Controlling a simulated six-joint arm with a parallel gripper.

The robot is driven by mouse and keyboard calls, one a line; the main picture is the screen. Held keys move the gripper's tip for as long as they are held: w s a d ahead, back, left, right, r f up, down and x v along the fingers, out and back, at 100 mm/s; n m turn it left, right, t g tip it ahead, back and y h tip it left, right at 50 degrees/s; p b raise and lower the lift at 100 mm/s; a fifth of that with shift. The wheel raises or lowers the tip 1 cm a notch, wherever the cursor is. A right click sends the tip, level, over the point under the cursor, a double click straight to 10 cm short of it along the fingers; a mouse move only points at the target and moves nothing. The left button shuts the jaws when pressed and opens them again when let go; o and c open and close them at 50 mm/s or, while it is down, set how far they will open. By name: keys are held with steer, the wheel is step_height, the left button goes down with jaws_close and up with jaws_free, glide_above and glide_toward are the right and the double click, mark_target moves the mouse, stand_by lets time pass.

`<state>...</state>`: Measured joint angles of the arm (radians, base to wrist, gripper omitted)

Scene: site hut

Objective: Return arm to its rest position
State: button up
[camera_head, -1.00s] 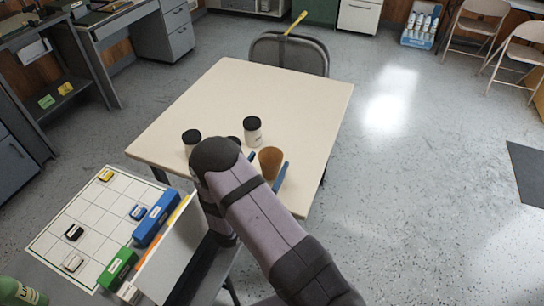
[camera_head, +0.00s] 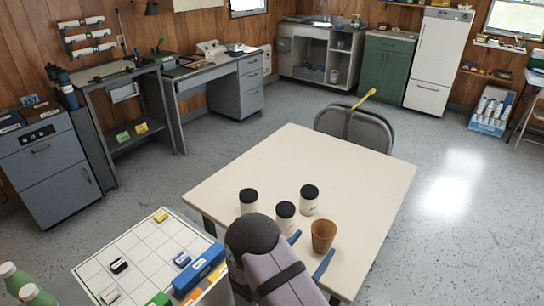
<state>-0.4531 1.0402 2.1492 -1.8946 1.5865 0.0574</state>
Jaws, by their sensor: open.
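My gripper (camera_head: 309,252) shows only as two blue fingers beyond my dark, rounded arm joint. The fingers are apart, so it is open. A brown, tapered cup (camera_head: 323,234) stands upright on the cream table (camera_head: 345,170), close to the fingers. I cannot tell whether the fingers touch it or are above the table. My arm comes in from the bottom edge and hides the gripper's body and part of the table's near edge.
Three white jars with black lids (camera_head: 249,200) (camera_head: 285,215) (camera_head: 309,199) stand left of the cup. A gridded white board (camera_head: 135,262) with small coloured blocks lies at lower left, beside a blue binder (camera_head: 200,268). A chair (camera_head: 355,128) stands behind the table. The table's far half is clear.

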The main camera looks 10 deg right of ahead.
steer(key=s+d+r+m+g+h+p, duration=0.25)
steer(key=s+d+r+m+g, duration=0.35)
steer(key=s+d+m+g, duration=0.3)
steer(key=s+r+m+g+y+p, duration=0.15)
steer(key=s+m+g+y, duration=0.4)
steer(key=s, duration=0.55)
steer(key=s+a+r+m+t+y+p, duration=0.1)
steer(key=a+m+y+p, duration=0.1)
steer(key=a+m+y, duration=0.3)
steer(key=s+a+r+m+y+p, duration=0.1)
steer(key=a+r+m+y+p, duration=0.1)
steer(key=a+m+y, duration=0.2)
steer(key=a+m, duration=0.3)
steer(key=a, duration=0.2)
steer(key=shift+t+y, duration=0.35)
steer(key=shift+y, duration=0.05)
